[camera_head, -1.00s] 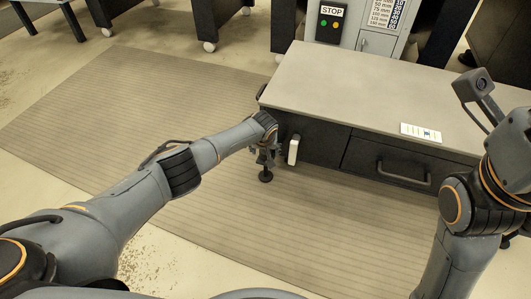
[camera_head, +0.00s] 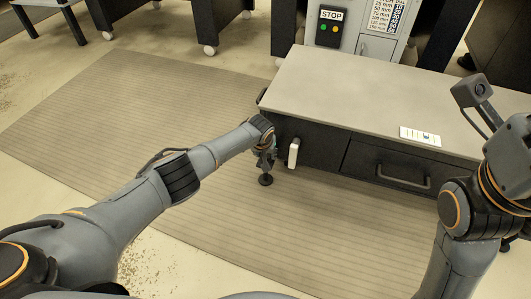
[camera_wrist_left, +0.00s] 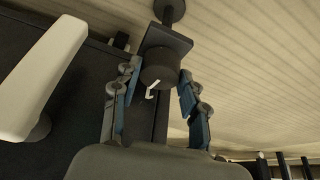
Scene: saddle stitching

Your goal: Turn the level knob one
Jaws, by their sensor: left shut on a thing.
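In the head view my left gripper (camera_head: 265,158) is small beside the table's front left corner, and the knob is hard to make out there. My right arm stands at the right edge; its gripper is out of the picture.
The table (camera_head: 350,85) has a light top and a dark drawer (camera_head: 405,168). A white handle (camera_head: 293,153) stands close to my left gripper and also shows in the left wrist view (camera_wrist_left: 42,75). A white card (camera_head: 420,136) lies on top.

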